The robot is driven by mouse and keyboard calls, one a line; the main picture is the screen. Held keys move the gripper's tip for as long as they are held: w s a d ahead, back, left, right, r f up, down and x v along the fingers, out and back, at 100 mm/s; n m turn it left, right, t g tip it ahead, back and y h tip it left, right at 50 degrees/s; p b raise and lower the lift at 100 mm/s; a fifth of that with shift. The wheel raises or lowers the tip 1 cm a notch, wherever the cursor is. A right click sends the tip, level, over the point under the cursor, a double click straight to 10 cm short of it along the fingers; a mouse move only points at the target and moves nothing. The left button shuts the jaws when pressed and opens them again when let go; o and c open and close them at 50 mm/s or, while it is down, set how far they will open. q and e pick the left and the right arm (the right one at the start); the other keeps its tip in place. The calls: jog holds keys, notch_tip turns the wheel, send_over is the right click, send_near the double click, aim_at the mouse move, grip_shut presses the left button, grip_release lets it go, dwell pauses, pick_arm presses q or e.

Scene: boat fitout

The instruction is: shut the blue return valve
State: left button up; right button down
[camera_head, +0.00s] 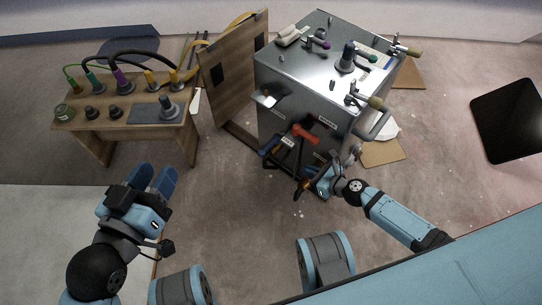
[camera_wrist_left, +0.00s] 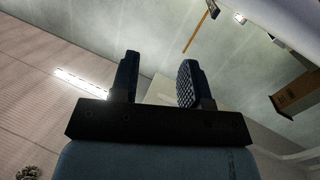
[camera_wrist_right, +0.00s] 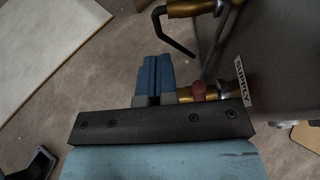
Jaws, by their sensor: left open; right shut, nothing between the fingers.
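The blue valve handle (camera_head: 270,145) shows at the lower left of the metal cabinet's (camera_head: 285,90) front face, left of a red handle (camera_head: 304,133). Its exact angle is too small to tell. My right gripper (camera_head: 304,186) is shut and empty, low in front of the cabinet, below and right of the blue handle. In the right wrist view its closed fingers (camera_wrist_right: 155,75) are beside a brass fitting with a red part (camera_wrist_right: 199,88) near a SUPPLY label (camera_wrist_right: 241,82); contact is unclear. My left gripper (camera_head: 153,179) is open and empty, away at the left.
A wooden bench (camera_head: 65,122) with plugs and cables stands at the left. A wooden panel (camera_head: 232,75) leans beside the cabinet. A bent dark rod (camera_wrist_right: 176,35) hangs from a brass fitting (camera_wrist_right: 190,8) near the right fingers. Floor between the grippers is clear.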

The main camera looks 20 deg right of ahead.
jog(key=shift+f, duration=0.1)
dwell(0.3)
jog(key=b, duration=0.3)
send_near(269, 149)
notch_tip(269, 149, down, 5)
jog(key=w+a, duration=0.1)
jog(key=w, duration=0.1)
pick_arm(q)
jog(key=shift+w+a+f+m+t+p, duration=0.15)
jog(key=shift+w+a+m+t+p, duration=0.15)
jog(key=shift+m+p, duration=0.3)
pick_arm(e)
jog(key=w+a, duration=0.1)
jog(key=w+a+r, duration=0.1)
jog(key=w, duration=0.1)
jog(key=shift+w+a+r, duration=0.15)
jog(key=shift+w+a, duration=0.1)
jog(key=shift+w, duration=0.05)
pick_arm(q)
jog(key=shift+w, duration=0.15)
